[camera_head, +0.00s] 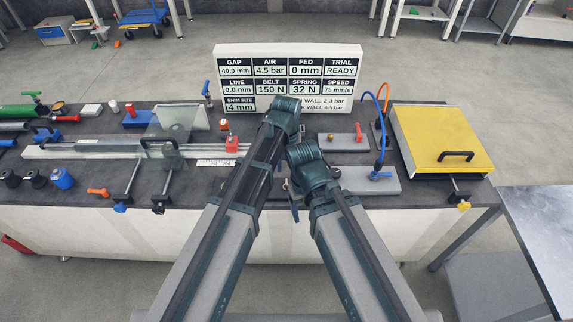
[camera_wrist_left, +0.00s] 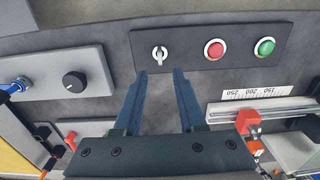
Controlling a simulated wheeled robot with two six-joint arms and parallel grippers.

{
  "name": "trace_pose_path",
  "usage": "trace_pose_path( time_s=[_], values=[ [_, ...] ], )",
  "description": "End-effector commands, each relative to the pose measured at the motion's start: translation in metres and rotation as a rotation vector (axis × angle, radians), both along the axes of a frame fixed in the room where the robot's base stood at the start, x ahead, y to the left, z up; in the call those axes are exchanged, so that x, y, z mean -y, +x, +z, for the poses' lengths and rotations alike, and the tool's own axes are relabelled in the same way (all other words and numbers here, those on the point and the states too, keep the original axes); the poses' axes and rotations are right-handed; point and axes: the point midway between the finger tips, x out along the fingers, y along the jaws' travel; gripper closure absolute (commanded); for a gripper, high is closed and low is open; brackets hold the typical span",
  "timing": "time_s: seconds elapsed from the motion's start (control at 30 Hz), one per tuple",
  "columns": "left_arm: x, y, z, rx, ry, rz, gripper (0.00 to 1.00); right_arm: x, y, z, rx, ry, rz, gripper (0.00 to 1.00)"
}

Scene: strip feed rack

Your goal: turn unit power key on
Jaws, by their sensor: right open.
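The power key (camera_wrist_left: 160,53) is a small silver key switch on a black panel (camera_wrist_left: 185,62) in the left wrist view. A red button (camera_wrist_left: 214,49) and a green button (camera_wrist_left: 265,47) sit to its right on the same panel. My left gripper (camera_wrist_left: 162,74) is open and empty, with its two fingertips just below the key, one to each side in the picture. Whether they touch the panel cannot be told. In the head view my arms hide the panel. My right gripper (camera_head: 294,205) shows only in part beside its forearm.
A grey block with a black knob (camera_wrist_left: 75,84) lies left of the panel. A white ruler strip (camera_wrist_left: 253,93) and red clamp (camera_wrist_left: 248,121) lie to the right. In the head view a display board (camera_head: 290,75) stands behind, and a yellow lid (camera_head: 440,138) lies at right.

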Motion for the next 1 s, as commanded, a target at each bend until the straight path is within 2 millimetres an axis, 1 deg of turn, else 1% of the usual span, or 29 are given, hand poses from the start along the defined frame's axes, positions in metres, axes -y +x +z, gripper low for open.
trace_pose_path(
  time_s=[0.03, 0.2, 0.3, 0.47, 0.77, 0.8, 0.87, 0.97, 1.0],
  values=[
    [0.000, 0.000, 0.017, 0.000, 0.000, 0.000, 0.60, 0.000, 0.000, 0.017, 0.000, 0.000, 0.000, 0.23],
    [0.000, 0.000, 0.043, 0.000, 0.000, 0.000, 0.60, 0.000, 0.000, 0.043, 0.000, 0.000, 0.001, 0.23],
    [0.000, 0.000, 0.054, 0.000, 0.000, 0.000, 0.60, 0.000, 0.000, 0.054, 0.000, 0.000, 0.001, 0.23],
    [0.000, 0.000, 0.063, 0.000, 0.000, 0.000, 0.60, 0.000, 0.000, 0.063, 0.000, 0.000, 0.000, 0.23],
    [0.000, 0.000, 0.061, 0.000, 0.000, 0.000, 0.60, 0.000, 0.000, 0.061, 0.000, 0.000, 0.000, 0.23],
    [-0.001, -0.003, 0.060, 0.000, 0.001, -0.003, 0.60, 0.000, 0.000, 0.060, 0.000, 0.000, 0.000, 0.23],
    [-0.005, -0.015, 0.055, -0.002, 0.005, -0.024, 0.60, 0.000, 0.000, 0.055, 0.000, 0.000, 0.002, 0.23],
    [-0.018, -0.058, 0.039, -0.008, 0.023, -0.108, 0.60, 0.001, 0.000, 0.039, 0.000, -0.002, 0.009, 0.23],
    [-0.025, -0.078, 0.032, -0.011, 0.032, -0.152, 0.60, 0.001, 0.000, 0.032, 0.000, -0.003, 0.013, 0.23]
  ],
)
